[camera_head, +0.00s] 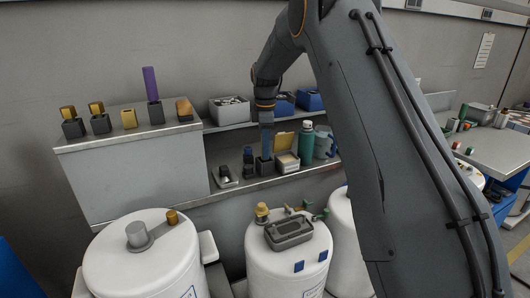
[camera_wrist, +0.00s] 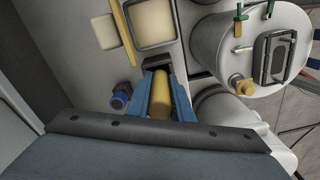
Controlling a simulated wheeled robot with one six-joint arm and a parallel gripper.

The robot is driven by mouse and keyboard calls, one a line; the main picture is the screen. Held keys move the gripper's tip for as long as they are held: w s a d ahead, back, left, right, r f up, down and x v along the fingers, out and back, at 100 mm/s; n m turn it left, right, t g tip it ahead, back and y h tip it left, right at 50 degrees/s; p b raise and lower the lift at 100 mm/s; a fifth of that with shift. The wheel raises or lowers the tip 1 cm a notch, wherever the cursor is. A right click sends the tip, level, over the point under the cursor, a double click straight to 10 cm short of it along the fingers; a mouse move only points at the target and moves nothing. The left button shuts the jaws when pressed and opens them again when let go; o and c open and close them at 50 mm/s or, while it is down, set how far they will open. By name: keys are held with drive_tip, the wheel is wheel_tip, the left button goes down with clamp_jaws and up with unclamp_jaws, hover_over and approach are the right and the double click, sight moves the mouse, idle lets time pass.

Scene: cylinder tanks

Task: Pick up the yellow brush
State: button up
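My gripper (camera_head: 266,150) points down over the back shelf and its blue fingers reach to a dark holder (camera_head: 263,166). In the wrist view, a yellow rounded handle, which looks like the yellow brush (camera_wrist: 159,97), stands between the two blue fingers (camera_wrist: 161,85). One finger is on each side of it, very close. Whether they press on it I cannot tell. The far end of the handle is at the dark holder, which also shows in the wrist view (camera_wrist: 157,61). In the head view the handle is hidden by my fingers.
A dark blue bottle (camera_head: 248,160) stands just left of the holder. A cream box with a raised lid (camera_head: 286,161) and a teal bottle (camera_head: 306,143) stand to the right. White tanks (camera_head: 140,265) are in front. Blue bins (camera_head: 309,100) are on the shelf above.

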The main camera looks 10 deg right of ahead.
clamp_jaws()
drive_tip(key=shift+r, duration=0.1)
drive_tip(key=shift+r, duration=0.35)
wheel_tip(320, 180, up, 9)
drive_tip(key=b, duration=0.2)
drive_tip(key=shift+r+b, duration=0.1)
drive_tip(key=shift+b, duration=0.2)
drive_tip(key=shift+o, duration=1.3)
unclamp_jaws()
clamp_jaws()
